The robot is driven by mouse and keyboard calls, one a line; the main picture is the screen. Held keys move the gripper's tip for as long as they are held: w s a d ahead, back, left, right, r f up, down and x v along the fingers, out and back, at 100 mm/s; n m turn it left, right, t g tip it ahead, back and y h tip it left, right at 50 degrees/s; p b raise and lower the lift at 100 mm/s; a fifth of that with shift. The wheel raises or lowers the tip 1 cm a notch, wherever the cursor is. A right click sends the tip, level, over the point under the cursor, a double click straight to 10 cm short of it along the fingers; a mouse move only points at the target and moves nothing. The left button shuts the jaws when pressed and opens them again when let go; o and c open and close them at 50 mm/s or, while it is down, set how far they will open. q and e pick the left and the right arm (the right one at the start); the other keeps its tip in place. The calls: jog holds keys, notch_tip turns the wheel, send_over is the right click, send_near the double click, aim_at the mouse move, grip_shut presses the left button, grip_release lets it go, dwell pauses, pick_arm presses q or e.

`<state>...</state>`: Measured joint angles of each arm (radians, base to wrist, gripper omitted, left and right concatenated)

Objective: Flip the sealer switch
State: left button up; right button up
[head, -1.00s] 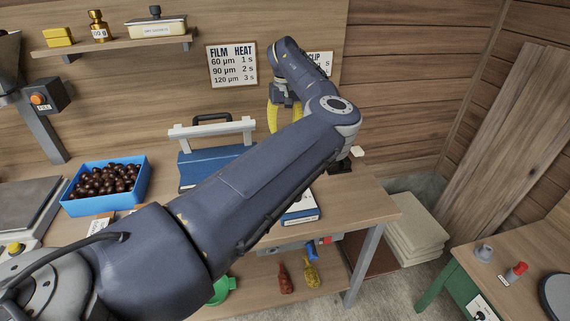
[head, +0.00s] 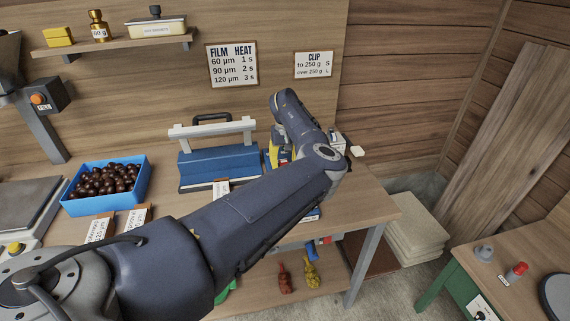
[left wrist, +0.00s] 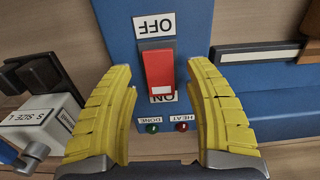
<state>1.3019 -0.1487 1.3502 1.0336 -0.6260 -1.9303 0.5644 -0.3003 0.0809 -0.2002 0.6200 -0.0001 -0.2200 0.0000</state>
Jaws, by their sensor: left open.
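The blue sealer (head: 218,166) with its white lever bar stands on the workbench in the head view. Its red rocker switch (left wrist: 159,72) shows in the left wrist view on a blue panel, between an upside-down OFF label (left wrist: 153,25) above and an ON label below, partly covered by the switch. My left gripper (left wrist: 160,75) is open, with one yellow finger on each side of the switch and nothing between them but the switch. In the head view the left gripper (head: 274,150) is at the sealer's right end, partly hidden by my arm. My right gripper is not in view.
DONE (left wrist: 153,127) and HEAT (left wrist: 183,126) lamps sit below the switch in the wrist view, both looking dark. A white box (left wrist: 45,120) marked with sizes is left of the gripper.

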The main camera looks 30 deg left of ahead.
pick_arm(q)
jog(key=shift+f, duration=0.35)
grip_shut()
dwell(0.3)
